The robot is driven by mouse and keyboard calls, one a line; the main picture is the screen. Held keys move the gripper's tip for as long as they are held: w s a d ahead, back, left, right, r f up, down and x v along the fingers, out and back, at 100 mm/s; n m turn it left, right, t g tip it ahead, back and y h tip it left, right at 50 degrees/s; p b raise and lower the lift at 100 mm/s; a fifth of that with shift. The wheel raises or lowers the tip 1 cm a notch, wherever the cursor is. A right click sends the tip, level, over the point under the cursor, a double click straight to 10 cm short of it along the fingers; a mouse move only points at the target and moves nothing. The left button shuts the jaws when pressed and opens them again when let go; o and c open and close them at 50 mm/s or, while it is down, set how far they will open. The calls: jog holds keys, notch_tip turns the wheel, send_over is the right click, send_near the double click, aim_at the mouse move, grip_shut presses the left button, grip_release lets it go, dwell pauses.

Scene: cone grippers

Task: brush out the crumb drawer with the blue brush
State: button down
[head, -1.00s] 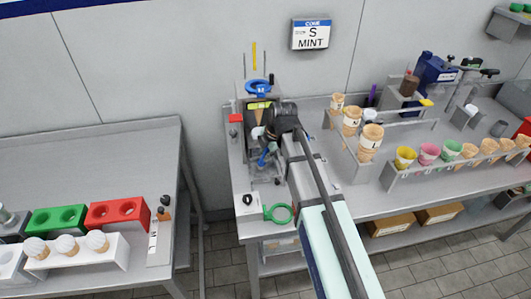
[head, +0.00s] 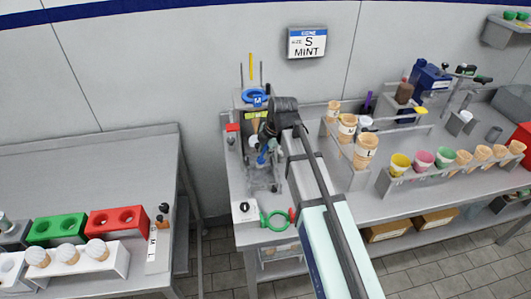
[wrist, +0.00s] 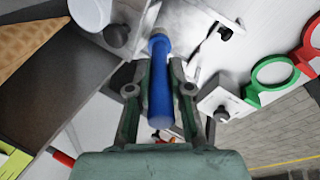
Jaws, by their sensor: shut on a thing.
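The blue brush (wrist: 160,85) is between the two fingers of my gripper (wrist: 160,90) in the wrist view. My gripper is shut on its handle. In the head view, my gripper (head: 266,142) is over the front of the machine on the middle bench, with the blue brush (head: 262,157) under it. A grey tray-like part (head: 262,180), which looks like the crumb drawer, lies below and in front. Any crumbs are too small to make out.
A green ring (head: 276,221) and a white block with a black knob (head: 244,208) are at the bench's front edge. A cone rack (head: 350,150) stands to the right. A separate left bench holds red (head: 117,220) and green (head: 56,228) blocks.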

jog(key=shift+r+p, duration=0.7)
jog(key=shift+r, duration=0.85)
